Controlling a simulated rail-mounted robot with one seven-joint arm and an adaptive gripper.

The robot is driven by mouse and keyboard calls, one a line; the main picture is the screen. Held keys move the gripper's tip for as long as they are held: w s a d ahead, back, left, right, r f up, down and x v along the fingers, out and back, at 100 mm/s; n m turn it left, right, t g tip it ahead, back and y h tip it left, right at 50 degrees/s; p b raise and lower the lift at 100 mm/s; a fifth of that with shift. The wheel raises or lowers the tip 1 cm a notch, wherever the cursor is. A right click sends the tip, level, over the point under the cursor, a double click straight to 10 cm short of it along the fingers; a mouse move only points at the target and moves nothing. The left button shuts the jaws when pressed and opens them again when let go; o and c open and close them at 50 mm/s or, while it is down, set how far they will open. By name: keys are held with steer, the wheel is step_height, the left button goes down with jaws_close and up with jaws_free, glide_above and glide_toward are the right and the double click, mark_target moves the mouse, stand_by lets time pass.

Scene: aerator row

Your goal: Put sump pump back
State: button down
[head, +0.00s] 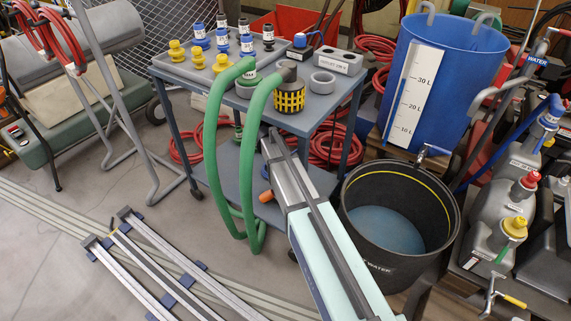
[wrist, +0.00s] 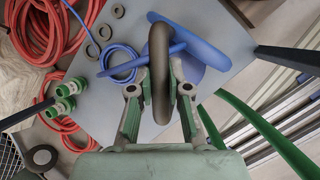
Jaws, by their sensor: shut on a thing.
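My gripper (wrist: 159,88) is shut on a dark upright loop (wrist: 160,45), which looks like a handle, in the wrist view. A blue rounded body (wrist: 205,55) shows right behind the loop, and a blue bar crosses it; this looks like the sump pump, partly hidden by the loop and fingers. I cannot tell whether it touches the grey shelf (wrist: 100,75) below. In the head view, my arm reaches toward the cart (head: 205,88) and its lower shelf (head: 212,178); the fingers and pump are hidden there.
A yellow-and-black strainer (head: 290,97) and a hanging green hose (head: 214,150) occupy the cart's front edge. A black water bucket (head: 398,215) stands right of my arm. In the wrist view, blue cord (wrist: 118,62), washers (wrist: 92,48) and green fittings (wrist: 62,97) lie left.

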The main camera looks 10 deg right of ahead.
steer(key=shift+f, duration=0.3)
steer(key=c, duration=1.1)
jaws_free()
steer(key=shift+f, duration=0.1)
steer(key=shift+r, duration=0.3)
steer(key=a+r, duration=0.1)
steer(key=s+a+r+p, duration=0.1)
steer(key=shift+r, duration=0.3)
steer(key=s+a+p, duration=0.1)
steer(key=a, duration=0.2)
steer(key=s+a+p, duration=0.1)
steer(key=s+a, duration=0.1)
steer(key=a, duration=0.1)
steer(key=s+a, duration=0.1)
steer(key=a, duration=0.3)
steer(key=shift+s+a+f+p, duration=0.15)
steer(key=shift+s+p, duration=0.1)
steer(key=shift+p, duration=0.15)
